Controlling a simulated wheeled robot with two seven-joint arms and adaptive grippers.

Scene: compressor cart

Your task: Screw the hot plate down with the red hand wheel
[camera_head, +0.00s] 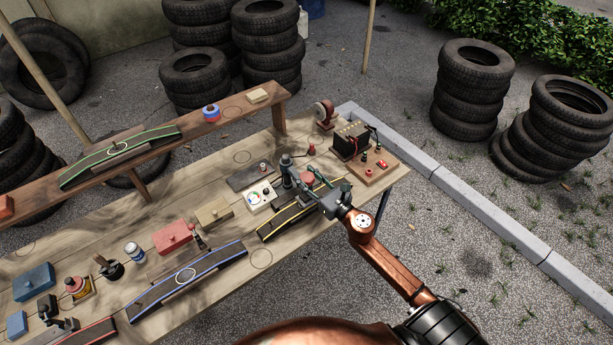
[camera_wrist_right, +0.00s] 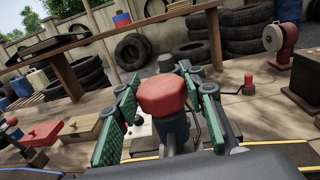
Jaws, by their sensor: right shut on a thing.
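The red hand wheel (camera_head: 307,179) shows as a faceted red knob in the right wrist view (camera_wrist_right: 163,95). My right gripper (camera_head: 318,187) reaches in over the table from the right and is shut on it; its green pads (camera_wrist_right: 165,110) stand on both sides. A grey press (camera_head: 287,168) with an upright post stands beside the wheel, next to a white control box (camera_head: 258,198) with dials. The hot plate cannot be made out clearly; the gripper and press hide the area under the wheel. My left gripper is not in view.
A yellow-edged black strip (camera_head: 282,222) lies just in front of the press. A battery (camera_head: 350,139) on a wooden board and a red grinder-like wheel (camera_head: 323,112) stand at the right end. A raised wooden shelf (camera_head: 190,128) runs along the back.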

